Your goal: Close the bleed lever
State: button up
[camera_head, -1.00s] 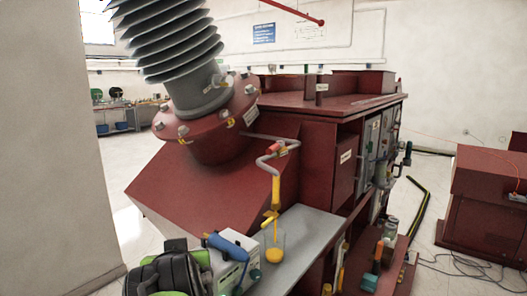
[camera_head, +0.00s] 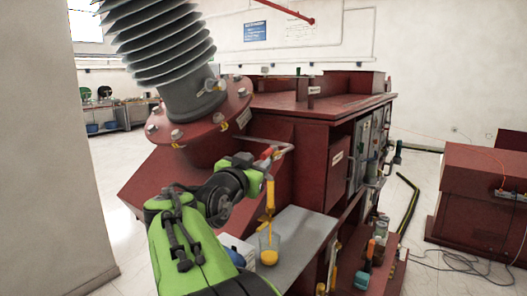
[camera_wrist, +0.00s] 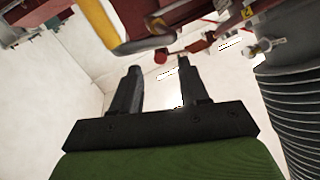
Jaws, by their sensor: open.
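The bleed lever (camera_head: 268,152) is a small red handle on the thin grey pipe that leaves the bushing flange. A small red part by the pipe in the wrist view (camera_wrist: 161,55) looks like the same lever, just beyond my fingertips. My gripper (camera_head: 256,163) is beside the lever in the head view, and its fingers partly cover the pipe. In the wrist view my gripper (camera_wrist: 156,66) is open, with nothing between its two dark fingers. Whether it touches the lever I cannot tell. Below, a yellow tube (camera_head: 270,195) runs down to a glass beaker (camera_head: 269,250) with yellow liquid.
The ribbed grey bushing (camera_head: 160,50) rises at the left and stands close on the right in the wrist view. The red transformer tank (camera_head: 312,160) is behind the pipe. A grey shelf (camera_head: 306,232) holds the beaker. Bottles and tools stand at the lower right.

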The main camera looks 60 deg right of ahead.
aim_at(263, 157)
jog(key=d, duration=0.2)
jog(key=d+p, duration=0.1)
jog(key=d, duration=0.4)
jog(key=shift+w+p, duration=0.3)
jog(key=shift+w, duration=0.05)
jog(key=shift+a, duration=0.1)
jog(key=shift+c, duration=0.3)
grip_shut()
